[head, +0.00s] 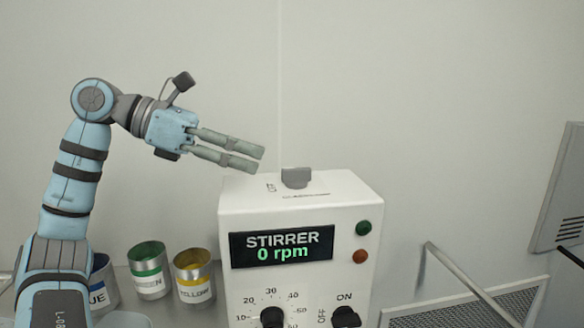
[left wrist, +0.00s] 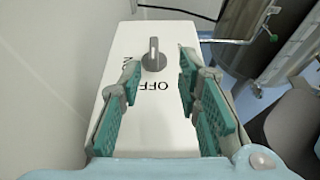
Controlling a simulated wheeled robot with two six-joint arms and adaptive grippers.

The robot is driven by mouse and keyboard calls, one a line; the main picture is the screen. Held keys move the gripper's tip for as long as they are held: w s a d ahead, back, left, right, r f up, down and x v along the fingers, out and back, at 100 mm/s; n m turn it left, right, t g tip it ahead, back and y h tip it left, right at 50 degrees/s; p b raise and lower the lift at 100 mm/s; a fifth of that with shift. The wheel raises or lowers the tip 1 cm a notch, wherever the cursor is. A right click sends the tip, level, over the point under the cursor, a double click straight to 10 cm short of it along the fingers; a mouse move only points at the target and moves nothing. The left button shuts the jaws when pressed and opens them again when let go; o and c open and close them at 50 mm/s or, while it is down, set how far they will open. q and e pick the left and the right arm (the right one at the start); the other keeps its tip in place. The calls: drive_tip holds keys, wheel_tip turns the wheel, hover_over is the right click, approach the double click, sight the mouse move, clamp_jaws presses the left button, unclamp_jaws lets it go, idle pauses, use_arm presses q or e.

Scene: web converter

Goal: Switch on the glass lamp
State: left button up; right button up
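No lamp that I can identify shows in either view. A white box (head: 300,205) with a "STIRRER 0 rpm" display stands at the middle bottom of the head view. On its top is a grey rotary switch (head: 296,178), which also shows in the left wrist view (left wrist: 153,57). "OFF" is printed on the near side of the switch there, with another label on its left partly hidden by a finger. My left gripper (head: 258,161) is open and empty, above and left of the switch and apart from it. My right gripper is not in view.
The box front has a green button (head: 364,228), a red-orange button (head: 361,256), a dial (head: 272,317) and an ON/OFF knob (head: 346,317). Green (head: 147,269) and yellow (head: 193,276) cans stand left of it. A metal rail (head: 465,280) is at right.

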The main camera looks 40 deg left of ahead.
sight(294, 169)
use_arm(q)
drive_tip(key=x, duration=0.4)
drive_tip(key=p+x, duration=0.1)
drive_tip(key=x, duration=0.4)
drive_tip(key=shift+w+a+f, duration=0.1)
drive_tip(key=shift+w+a, duration=0.1)
drive_tip(key=shift+w, duration=0.2)
drive_tip(key=shift+s+d, duration=0.1)
drive_tip(key=shift+c, duration=0.3)
